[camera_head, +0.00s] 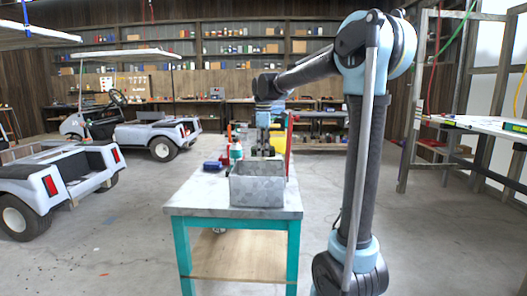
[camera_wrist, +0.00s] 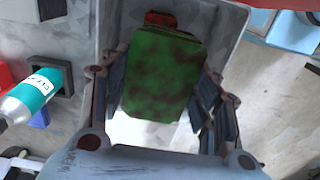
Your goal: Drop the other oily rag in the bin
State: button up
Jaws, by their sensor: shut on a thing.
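My gripper (camera_head: 263,150) points down at the far side of the grey metal bin (camera_head: 257,188) on the bench, at about rim height or above. In the wrist view my gripper (camera_wrist: 160,100) is shut on a green oily rag (camera_wrist: 162,75) with dark stains, which sits between its fingers. The bin's grey walls (camera_wrist: 228,25) show around and beyond the rag. A dark-stained red thing (camera_wrist: 160,18), perhaps the first rag, shows just past the green one, partly hidden by it. The head view does not show inside the bin.
The bench (camera_head: 190,200) has a grey top and teal legs. A yellow thing (camera_head: 276,131) is behind. Golf carts (camera_head: 60,180) stand left; the floor between is clear.

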aim_at(263, 148)
notch_tip(263, 148, down, 6)
jog(key=shift+s, duration=0.15)
dwell(0.5)
jog(key=shift+a, duration=0.1)
jog(key=o, duration=1.1)
jog(key=shift+r, duration=0.1)
notch_tip(263, 148, up, 12)
jog(key=shift+f, duration=0.15)
